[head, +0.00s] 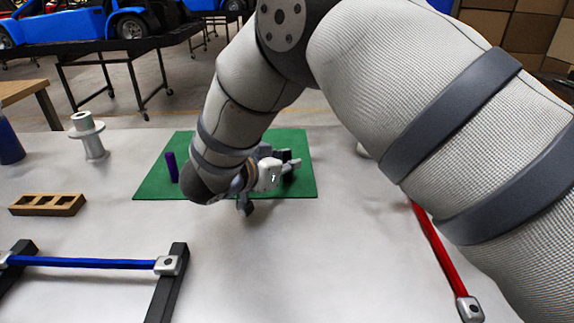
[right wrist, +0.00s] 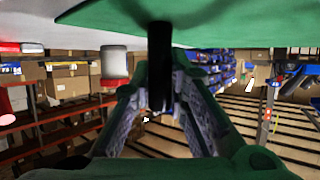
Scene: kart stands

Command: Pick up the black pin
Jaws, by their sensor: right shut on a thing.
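The black pin (right wrist: 160,62) stands between the fingers of my right gripper (right wrist: 158,95) in the right wrist view, which shows the scene upside down. The fingers are shut on the pin, and its far end meets the green mat (right wrist: 225,22). In the head view my right gripper (head: 268,178) is low over the green mat (head: 300,187), partly hidden by my forearm. A dark piece of the pin (head: 284,155) shows just behind the fingers. My left gripper is in neither view.
A purple pin (head: 172,167) stands on the mat's left part. A wooden block with holes (head: 47,204) and a pale spool (head: 88,136) are to the left. A blue bar (head: 85,263) on dark supports is front left; a red bar (head: 440,247) is right. The front middle is clear.

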